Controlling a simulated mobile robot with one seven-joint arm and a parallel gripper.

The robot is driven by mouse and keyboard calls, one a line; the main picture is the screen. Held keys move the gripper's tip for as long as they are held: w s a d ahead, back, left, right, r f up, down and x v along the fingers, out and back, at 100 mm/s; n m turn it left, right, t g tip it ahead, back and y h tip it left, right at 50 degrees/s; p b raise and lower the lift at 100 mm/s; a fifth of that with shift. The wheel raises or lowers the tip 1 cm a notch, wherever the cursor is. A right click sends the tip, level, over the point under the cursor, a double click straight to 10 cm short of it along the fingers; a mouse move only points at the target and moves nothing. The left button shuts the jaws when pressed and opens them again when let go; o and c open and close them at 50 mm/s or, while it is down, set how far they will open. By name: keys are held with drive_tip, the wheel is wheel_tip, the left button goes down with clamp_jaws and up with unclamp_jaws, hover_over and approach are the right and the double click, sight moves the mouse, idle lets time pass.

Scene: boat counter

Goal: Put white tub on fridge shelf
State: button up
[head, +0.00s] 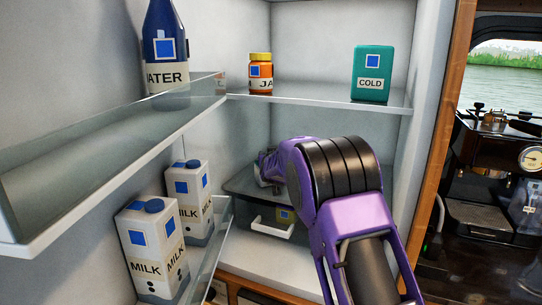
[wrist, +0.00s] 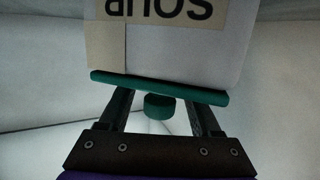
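A white tub (wrist: 172,50) with a pale label and upside-down lettering fills the upper middle of the wrist view. Its teal lid edge (wrist: 158,87) faces my gripper, and a round teal knob (wrist: 158,107) sits at the lid. My gripper (wrist: 161,95) has its two dark fingers apart, one either side of the knob and clear of it. The fingertips pass behind the lid edge, so their contact with the tub is hidden. In the head view my purple arm reaches into the fridge below the glass upper shelf (head: 318,100); the tub cannot be made out there.
The upper shelf holds an orange jar (head: 260,73) and a teal COLD container (head: 372,74). At left, a door rack (head: 110,160) carries a blue water bottle (head: 166,50), with two milk cartons (head: 152,252) below. A smoky drawer with a white handle (head: 271,230) is beside my arm.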

drive_tip(key=shift+r, duration=0.1)
drive_tip(key=shift+r, duration=0.1)
drive_tip(key=v, duration=1.2)
drive_tip(key=shift+b, duration=0.3)
